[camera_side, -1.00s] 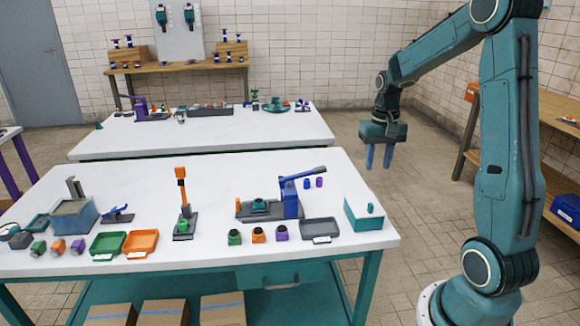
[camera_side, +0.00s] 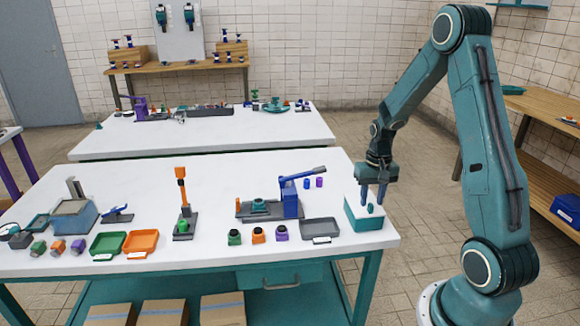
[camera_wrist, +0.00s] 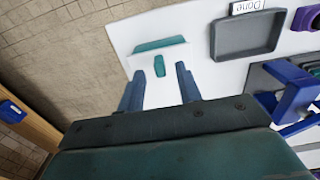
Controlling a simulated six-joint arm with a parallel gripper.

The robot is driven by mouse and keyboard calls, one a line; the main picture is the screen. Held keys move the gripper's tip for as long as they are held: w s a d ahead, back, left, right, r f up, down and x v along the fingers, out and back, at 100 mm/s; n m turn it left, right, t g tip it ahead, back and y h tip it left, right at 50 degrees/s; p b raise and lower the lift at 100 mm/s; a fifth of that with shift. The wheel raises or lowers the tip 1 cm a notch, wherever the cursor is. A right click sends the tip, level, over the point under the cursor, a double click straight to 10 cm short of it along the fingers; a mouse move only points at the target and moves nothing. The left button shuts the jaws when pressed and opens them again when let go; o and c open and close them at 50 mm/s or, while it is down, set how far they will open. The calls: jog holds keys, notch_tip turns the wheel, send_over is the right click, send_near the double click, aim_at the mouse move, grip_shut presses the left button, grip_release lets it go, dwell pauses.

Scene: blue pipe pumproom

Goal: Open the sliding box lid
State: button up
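The box (camera_side: 362,224) is teal with a white lid and stands at the right front corner of the white table. A small teal knob (camera_side: 371,209) stands up from the lid; the knob also shows in the wrist view (camera_wrist: 159,66). The lid looks shut and the inside of the box is hidden. My gripper (camera_side: 373,201) is over the box, its two blue fingers pointing down. In the wrist view my gripper (camera_wrist: 158,83) is open and empty, with the fingers apart on either side of the knob's line. I cannot tell whether the fingertips touch the lid.
A grey tray (camera_side: 320,231) with a label lies just left of the box. A blue lever press (camera_side: 290,198) stands behind the tray. Several small coloured parts, orange (camera_side: 141,243) and green (camera_side: 108,244) trays lie further left. The table's right edge is close to the box.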

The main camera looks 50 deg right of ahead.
jog(key=shift+f, duration=0.95)
grip_shut()
